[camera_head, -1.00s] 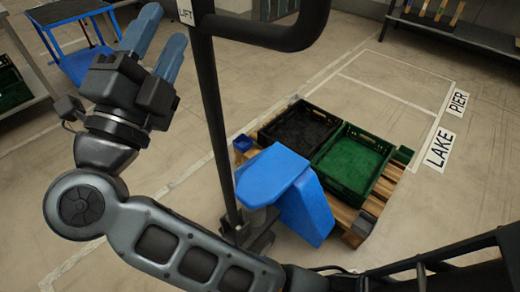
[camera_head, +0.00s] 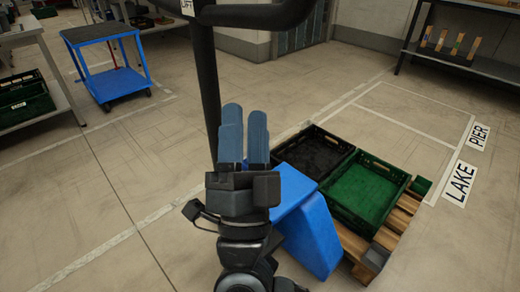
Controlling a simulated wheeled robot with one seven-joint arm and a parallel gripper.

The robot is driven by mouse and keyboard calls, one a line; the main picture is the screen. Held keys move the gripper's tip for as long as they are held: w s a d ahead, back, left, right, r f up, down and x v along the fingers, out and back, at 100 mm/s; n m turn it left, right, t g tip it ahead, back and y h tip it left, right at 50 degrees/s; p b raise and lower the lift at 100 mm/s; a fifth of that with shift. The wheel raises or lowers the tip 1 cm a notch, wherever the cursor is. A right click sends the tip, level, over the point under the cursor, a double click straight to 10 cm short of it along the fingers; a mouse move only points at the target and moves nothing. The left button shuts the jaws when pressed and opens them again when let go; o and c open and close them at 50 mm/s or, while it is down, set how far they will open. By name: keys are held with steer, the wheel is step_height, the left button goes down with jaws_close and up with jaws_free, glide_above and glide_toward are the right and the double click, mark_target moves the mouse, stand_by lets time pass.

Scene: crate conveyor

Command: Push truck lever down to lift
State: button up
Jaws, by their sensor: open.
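The blue pallet truck (camera_head: 318,237) stands at the lower centre, partly hidden behind my arm. Its black handle post (camera_head: 206,85) rises to a black loop handle (camera_head: 262,14) at the top edge. A white LIFT label (camera_head: 187,7) is on the post near the top; the lever itself I cannot make out. My gripper (camera_head: 244,132) points up, its two blue fingers apart with nothing between them. In the picture it is just right of the post and below the loop. I see no contact with the handle.
A wooden pallet (camera_head: 408,205) beyond the truck carries a black crate (camera_head: 310,158) and a green crate (camera_head: 362,192). A blue cart (camera_head: 110,85) stands upper left, beside a shelf with green crates (camera_head: 24,100). A dark bench (camera_head: 455,50) is upper right. The floor at left is clear.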

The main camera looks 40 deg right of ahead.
steer(key=shift+s+f+n+t+y, duration=0.6)
steer(key=shift+f+n+t+y, duration=0.1)
steer(key=shift+n, duration=0.1)
steer(key=shift+d, duration=0.1)
steer(key=s+f+n+g+y, duration=0.3)
steer(key=s+f+n+y, duration=0.55)
steer(key=s, duration=0.45)
steer(key=s+f+n+g+y, duration=0.3)
steer(key=s+f+n+y, duration=0.55)
steer(key=s, duration=0.45)
step_height(320, 180, up, 20)
steer(key=p, duration=1.8)
steer(key=shift+w+a+n+p, duration=0.35)
steer(key=shift+w+a+n, duration=0.05)
steer(key=shift+w+a, duration=0.05)
steer(key=shift+f, duration=0.15)
